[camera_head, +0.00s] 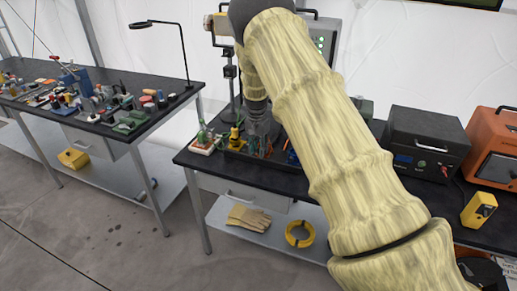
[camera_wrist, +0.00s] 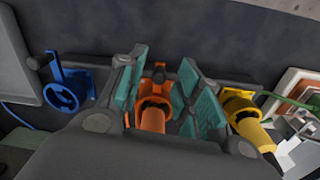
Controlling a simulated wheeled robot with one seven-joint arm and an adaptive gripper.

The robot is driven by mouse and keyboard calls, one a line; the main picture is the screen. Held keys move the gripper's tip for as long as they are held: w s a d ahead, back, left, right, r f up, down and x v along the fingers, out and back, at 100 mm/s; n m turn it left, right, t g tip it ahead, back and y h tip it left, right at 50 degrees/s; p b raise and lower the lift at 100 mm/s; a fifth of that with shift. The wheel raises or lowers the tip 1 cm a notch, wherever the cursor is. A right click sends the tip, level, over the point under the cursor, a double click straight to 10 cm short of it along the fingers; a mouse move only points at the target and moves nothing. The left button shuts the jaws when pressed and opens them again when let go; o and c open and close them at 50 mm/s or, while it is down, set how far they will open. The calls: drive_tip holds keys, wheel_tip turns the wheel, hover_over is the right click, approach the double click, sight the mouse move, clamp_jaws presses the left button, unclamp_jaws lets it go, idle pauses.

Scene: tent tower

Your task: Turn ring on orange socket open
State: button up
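The orange socket (camera_wrist: 152,112) sits near the middle of the wrist view, with a small upright orange tab (camera_wrist: 160,67) behind it and a dark opening. The teal finger pads of my gripper (camera_wrist: 161,80) stand to its left and right, spread apart. The orange socket and its ring lie between the pads. I cannot tell whether either pad touches the ring.
A blue socket (camera_wrist: 66,92) stands to the left and a yellow socket (camera_wrist: 243,110) to the right, close beside my fingers. The white tray (camera_head: 204,143) lies left on the bench (camera_head: 200,166). A black box (camera_head: 425,142) and an orange unit (camera_head: 494,145) stand farther right.

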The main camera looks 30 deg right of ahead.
wheel_tip(320, 180, up, 12)
drive_tip(key=shift+w, duration=0.2)
idle(0.4)
drive_tip(key=shift+a, duration=0.1)
idle(0.4)
